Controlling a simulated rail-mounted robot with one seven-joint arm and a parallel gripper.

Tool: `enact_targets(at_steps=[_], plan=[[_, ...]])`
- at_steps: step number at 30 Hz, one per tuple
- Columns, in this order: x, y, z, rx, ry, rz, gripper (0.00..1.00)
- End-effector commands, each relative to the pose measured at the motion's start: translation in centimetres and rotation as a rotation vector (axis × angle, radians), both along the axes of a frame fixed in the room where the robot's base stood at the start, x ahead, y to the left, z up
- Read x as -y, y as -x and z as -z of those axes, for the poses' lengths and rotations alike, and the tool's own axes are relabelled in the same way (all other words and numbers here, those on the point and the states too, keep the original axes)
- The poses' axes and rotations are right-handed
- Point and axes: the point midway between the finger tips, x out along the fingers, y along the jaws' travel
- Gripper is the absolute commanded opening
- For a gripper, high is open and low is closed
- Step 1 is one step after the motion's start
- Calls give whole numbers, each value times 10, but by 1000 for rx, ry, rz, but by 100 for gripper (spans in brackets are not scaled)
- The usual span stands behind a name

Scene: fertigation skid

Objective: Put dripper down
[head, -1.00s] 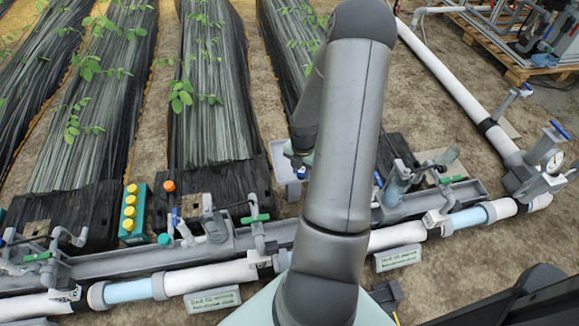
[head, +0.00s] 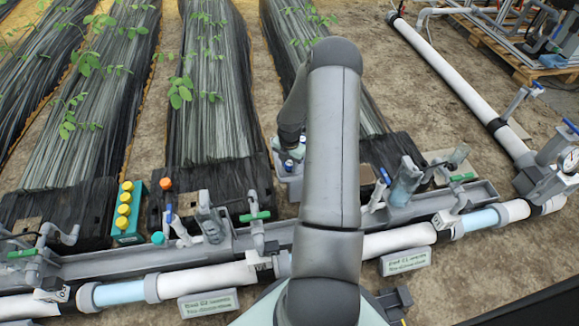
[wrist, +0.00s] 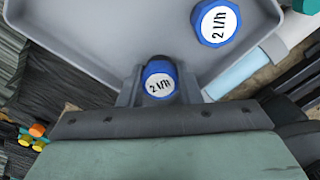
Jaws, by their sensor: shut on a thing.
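My gripper (wrist: 158,98) is shut on a blue dripper (wrist: 159,78) whose pale round face reads "2 l/h". It holds the dripper over a grey tray (wrist: 75,42); whether the dripper touches the tray floor I cannot tell. A second blue "2 l/h" dripper (wrist: 215,22) is at the tray's right side in the wrist view, apart from the held one. In the head view my gripper (head: 289,158) is at the small grey tray (head: 288,180) behind the pipes. My arm stands in front of part of the scene there.
A teal rack with yellow caps (head: 125,212) stands left of the tray, near an orange cap (head: 166,184). A grey channel (head: 170,258) with valves and a white pipe (head: 400,239) run along the front. Black-covered plant beds (head: 205,100) lie behind.

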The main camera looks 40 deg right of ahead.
Motion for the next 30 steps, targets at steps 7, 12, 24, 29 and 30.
enact_targets(at_steps=[7,12,24,29,30], plan=[[0,0,0,1,1,0,4],[0,0,2,2,2,0,45],[1,0,-4,2,2,0,53],[1,-1,-32,4,3,1,53],[1,-1,-41,4,3,1,53]])
